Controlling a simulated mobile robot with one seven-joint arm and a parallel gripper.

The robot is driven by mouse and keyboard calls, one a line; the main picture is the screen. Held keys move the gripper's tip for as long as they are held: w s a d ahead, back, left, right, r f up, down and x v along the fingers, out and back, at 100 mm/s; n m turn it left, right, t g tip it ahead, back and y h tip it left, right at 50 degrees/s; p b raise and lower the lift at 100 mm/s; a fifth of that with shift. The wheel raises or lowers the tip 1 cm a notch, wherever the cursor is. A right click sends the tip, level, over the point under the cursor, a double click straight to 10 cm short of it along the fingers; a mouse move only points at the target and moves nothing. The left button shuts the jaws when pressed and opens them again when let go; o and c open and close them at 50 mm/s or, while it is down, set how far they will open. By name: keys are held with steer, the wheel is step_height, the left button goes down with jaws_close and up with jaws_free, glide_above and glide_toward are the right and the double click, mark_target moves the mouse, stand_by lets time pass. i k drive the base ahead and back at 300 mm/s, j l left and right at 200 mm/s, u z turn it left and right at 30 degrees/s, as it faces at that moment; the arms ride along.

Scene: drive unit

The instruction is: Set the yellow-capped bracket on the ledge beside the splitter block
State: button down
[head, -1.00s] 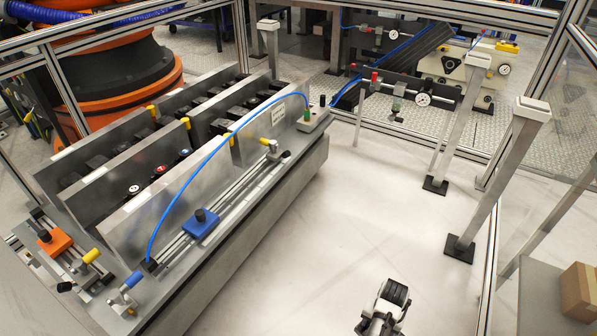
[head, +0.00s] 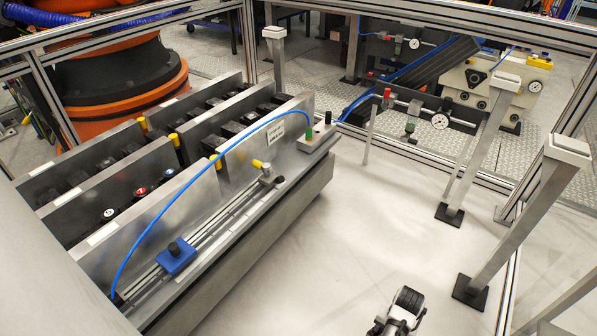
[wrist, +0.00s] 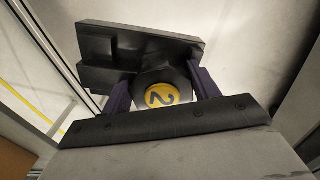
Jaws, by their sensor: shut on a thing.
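My gripper (wrist: 162,82) is shut on the yellow-capped bracket (wrist: 135,46) in the wrist view. The bracket is a black, stepped body with a round yellow cap (wrist: 162,95) marked 2, and the cap sits between the two dark fingers. Pale surface shows behind the bracket; I see no contact with it. The machine bench (head: 250,238) stands at left, with a long front ledge carrying a rail. I cannot tell for sure which part is the splitter block.
On the ledge are a blue block with a black knob (head: 176,258), a yellow-handled clamp (head: 262,167) and a curved blue hose (head: 172,205). Upright metal plates stand behind. Grey posts (head: 520,225) stand at right.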

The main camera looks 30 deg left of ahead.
mark_target(296, 159)
steer(key=i, duration=2.2)
steer(key=i+u, duration=0.3)
steer(key=u, duration=0.95)
